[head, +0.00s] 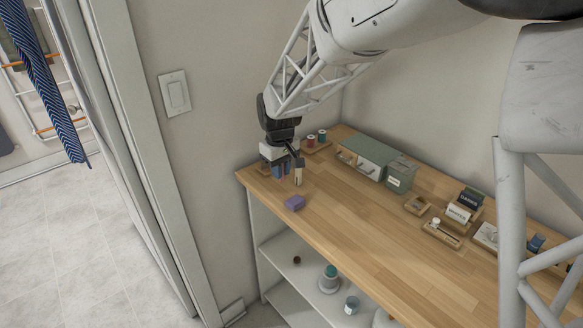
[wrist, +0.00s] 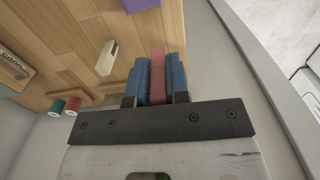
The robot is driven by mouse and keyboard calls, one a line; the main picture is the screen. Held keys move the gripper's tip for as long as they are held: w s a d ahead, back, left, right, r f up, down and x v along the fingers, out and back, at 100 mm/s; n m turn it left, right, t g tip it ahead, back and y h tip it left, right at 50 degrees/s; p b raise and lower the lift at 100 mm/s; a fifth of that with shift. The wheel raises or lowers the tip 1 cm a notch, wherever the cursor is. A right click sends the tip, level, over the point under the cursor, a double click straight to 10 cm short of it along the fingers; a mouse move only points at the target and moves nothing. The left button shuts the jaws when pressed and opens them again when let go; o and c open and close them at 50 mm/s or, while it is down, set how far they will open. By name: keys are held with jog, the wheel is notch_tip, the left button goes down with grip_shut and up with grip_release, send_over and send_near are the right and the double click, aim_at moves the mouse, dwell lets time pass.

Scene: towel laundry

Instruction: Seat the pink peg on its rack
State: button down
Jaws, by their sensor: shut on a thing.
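My gripper (head: 281,170) hangs over the far left corner of the wooden worktop. In the wrist view, its two blue fingers (wrist: 158,80) are shut on the pink peg (wrist: 157,72), which sits between them and runs along their length. In the head view the peg is small and mostly hidden by the fingers. Whether its tip touches anything below cannot be told. A small upright cream piece (head: 299,177) stands right beside the gripper; it also shows in the wrist view (wrist: 107,57). I cannot make out a rack for the peg with certainty.
A purple block (head: 295,203) lies in front of the gripper. Red and green spools (head: 316,138) stand behind it near the wall. A grey-green box (head: 361,154) and several small wooden holders line the back. The worktop's (head: 365,223) front middle is clear.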

jog(key=w+a, duration=0.1)
jog(key=w, duration=0.4)
jog(key=w+a+r, duration=0.1)
jog(key=w+a, duration=0.1)
jog(key=w, duration=0.3)
jog(key=w+a, duration=0.2)
jog(key=w, duration=0.3)
jog(key=shift+a+r, duration=0.25)
jog(key=shift+r, duration=0.05)
jog(key=shift+f, duration=0.25)
jog(key=shift+s+f, duration=0.1)
jog(key=shift+f, duration=1.5)
jog(key=shift+f, duration=1.25)
dwell(1.6)
jog(key=c, duration=0.5)
grip_release()
jog(key=shift+f, duration=0.1)
jog(key=shift+c, duration=0.2)
jog(key=shift+r, duration=0.2)
